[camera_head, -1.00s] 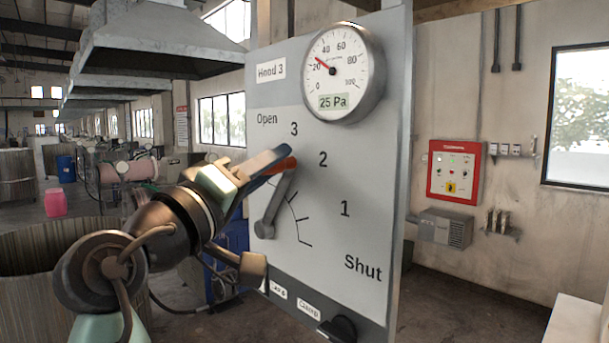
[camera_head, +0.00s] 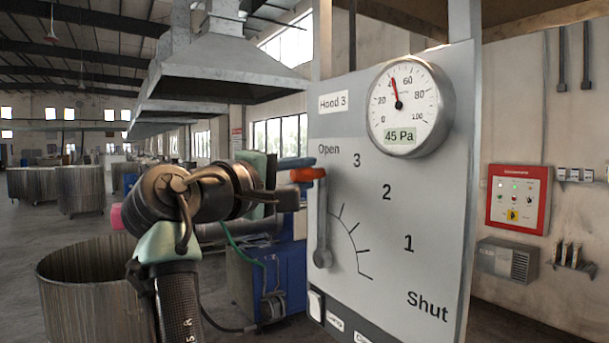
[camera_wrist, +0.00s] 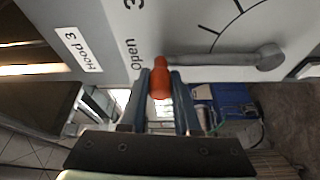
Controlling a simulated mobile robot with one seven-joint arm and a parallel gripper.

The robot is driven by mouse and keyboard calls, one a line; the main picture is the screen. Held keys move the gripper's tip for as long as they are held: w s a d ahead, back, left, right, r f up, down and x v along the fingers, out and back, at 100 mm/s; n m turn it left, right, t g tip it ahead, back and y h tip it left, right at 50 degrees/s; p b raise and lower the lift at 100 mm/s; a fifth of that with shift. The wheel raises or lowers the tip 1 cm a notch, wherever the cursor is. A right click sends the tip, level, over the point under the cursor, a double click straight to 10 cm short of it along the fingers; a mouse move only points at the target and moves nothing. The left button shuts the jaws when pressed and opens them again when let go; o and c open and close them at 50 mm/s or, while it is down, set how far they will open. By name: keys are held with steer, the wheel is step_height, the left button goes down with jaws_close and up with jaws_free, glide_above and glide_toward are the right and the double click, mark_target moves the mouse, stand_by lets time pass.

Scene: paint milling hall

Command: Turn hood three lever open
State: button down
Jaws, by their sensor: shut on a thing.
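The Hood 3 panel (camera_head: 400,240) stands at the centre right in the head view. Its grey lever (camera_head: 322,225) pivots at the lower left and points nearly straight up, its orange knob (camera_head: 308,174) just below the word Open. My gripper (camera_head: 297,170) reaches in from the left and is shut on the orange knob. In the wrist view the knob (camera_wrist: 160,84) sits between the two blue fingers of my gripper (camera_wrist: 161,90). The round gauge (camera_head: 411,105) above has its needle a little left of upright and its display reads 45 Pa.
A red control box (camera_head: 518,199) and a grey unit (camera_head: 507,260) hang on the wall at the right. Blue equipment (camera_head: 262,280) stands behind the panel's left edge. A large ribbed vat (camera_head: 95,290) is at the lower left. Metal hoods (camera_head: 225,75) hang above.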

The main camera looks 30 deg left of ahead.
steer(key=shift+r, duration=0.15)
steer(key=c, duration=0.8)
jaws_free()
steer(key=shift+c, duration=0.2)
steer(key=shift+o, duration=1.1)
steer(key=shift+w+a, duration=0.1)
steer(key=shift+f, duration=0.25)
